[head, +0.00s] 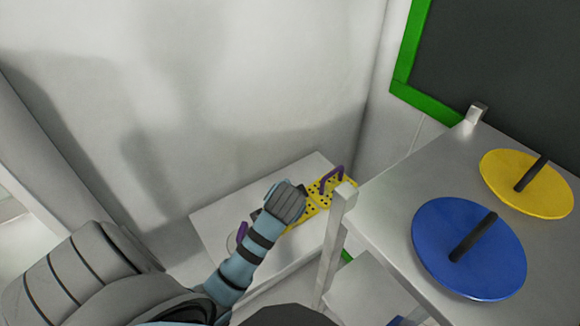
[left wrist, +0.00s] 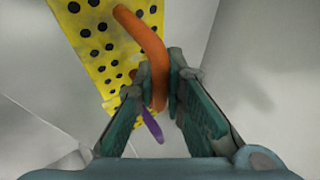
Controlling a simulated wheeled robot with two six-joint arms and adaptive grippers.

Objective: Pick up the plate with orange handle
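In the left wrist view, the orange handle (left wrist: 150,45) is a curved bar over a yellow plate with dark round holes (left wrist: 90,45). The fingers of my left gripper (left wrist: 161,92) stand close on both sides of the handle's lower part and appear shut on it. In the head view, my left gripper (head: 292,200) is low over the white bench, and the hand and arm hide the orange handle. Part of the yellow perforated plate (head: 316,207) shows beside the hand. My right gripper is not in view.
A purple handle (head: 333,174) stands at the yellow perforated area's far end. Another purple piece (head: 242,231) shows left of my forearm on the white bench (head: 215,220). A metal rack (head: 375,200) at right holds blue (head: 440,230) and yellow (head: 500,175) discs. A wall stands behind.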

